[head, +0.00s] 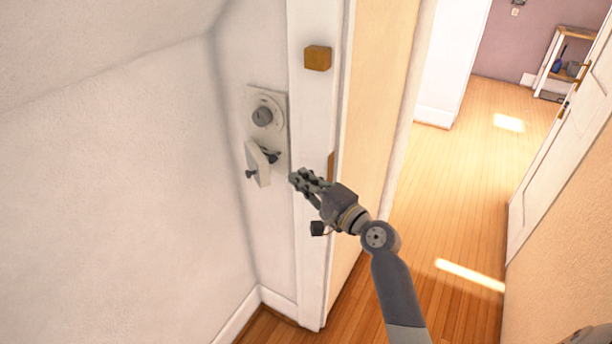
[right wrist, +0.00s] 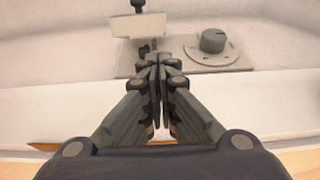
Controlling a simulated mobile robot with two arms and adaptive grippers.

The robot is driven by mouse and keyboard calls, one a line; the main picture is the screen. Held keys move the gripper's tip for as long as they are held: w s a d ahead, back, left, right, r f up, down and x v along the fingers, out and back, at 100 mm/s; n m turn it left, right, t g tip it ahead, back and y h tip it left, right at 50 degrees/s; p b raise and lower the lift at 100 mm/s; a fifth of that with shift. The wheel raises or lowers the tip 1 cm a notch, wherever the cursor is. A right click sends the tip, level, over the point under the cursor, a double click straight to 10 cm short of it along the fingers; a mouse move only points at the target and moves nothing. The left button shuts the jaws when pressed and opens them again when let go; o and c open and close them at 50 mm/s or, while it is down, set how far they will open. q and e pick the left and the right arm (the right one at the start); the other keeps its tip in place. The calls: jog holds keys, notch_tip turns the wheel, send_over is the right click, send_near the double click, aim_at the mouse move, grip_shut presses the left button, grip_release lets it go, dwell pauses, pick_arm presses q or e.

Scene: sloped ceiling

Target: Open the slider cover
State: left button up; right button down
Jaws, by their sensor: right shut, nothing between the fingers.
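A pale wall panel (head: 281,128) carries a round grey dial (head: 262,116) at its upper part. Below it a small pale slider cover (head: 258,163) with a dark knob (head: 251,174) stands out from the panel at an angle. A dark part (head: 271,156) shows beside the cover. My right gripper (head: 296,180) is shut and empty, just right of the panel's lower end and apart from the cover. In the right wrist view the closed fingertips (right wrist: 158,62) overlap the panel's edge, below the cover (right wrist: 138,24) and left of the dial (right wrist: 213,40). My left gripper is out of view.
A white door frame (head: 312,120) with a wooden block (head: 318,58) runs right of the panel. A wooden floor (head: 455,150) opens beyond it, with a white door (head: 560,140) and a shelf (head: 567,60) farther right. A bare white wall (head: 110,190) fills the left.

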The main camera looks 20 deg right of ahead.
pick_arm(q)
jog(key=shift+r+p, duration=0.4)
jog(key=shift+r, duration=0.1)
pick_arm(e)
jog(key=x, duration=0.7)
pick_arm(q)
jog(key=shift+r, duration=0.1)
